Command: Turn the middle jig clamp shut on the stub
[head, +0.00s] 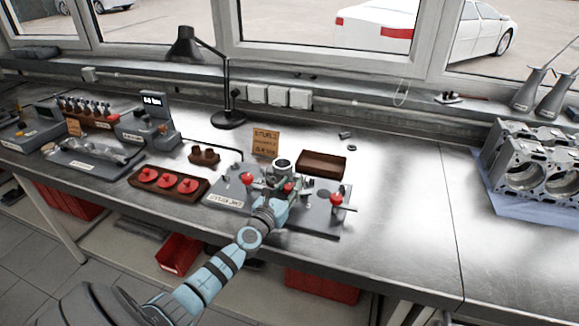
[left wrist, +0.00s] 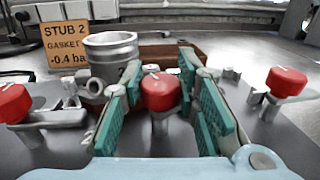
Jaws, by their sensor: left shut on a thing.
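The jig (head: 224,194) is a grey plate near the bench's front edge, with a metal stub (head: 282,164) upright on it. In the left wrist view the stub (left wrist: 111,55) is a ringed cylinder just behind the middle clamp. The middle clamp's red knob (left wrist: 161,91) stands between the teal pads of my left gripper (left wrist: 158,98), which is shut on it. In the head view my left gripper (head: 283,194) covers most of that clamp. The left clamp (left wrist: 14,104) and right clamp (left wrist: 286,81) have red knobs and stand free. My right gripper is not in view.
A "STUB 2 GASKET" sign (head: 266,142) and a brown block (head: 322,164) stand behind the jig. A tray with several red discs (head: 146,192) lies left. A black lamp (head: 228,115) stands farther back. Bare bench (head: 405,200) lies right, before engine blocks (head: 530,170).

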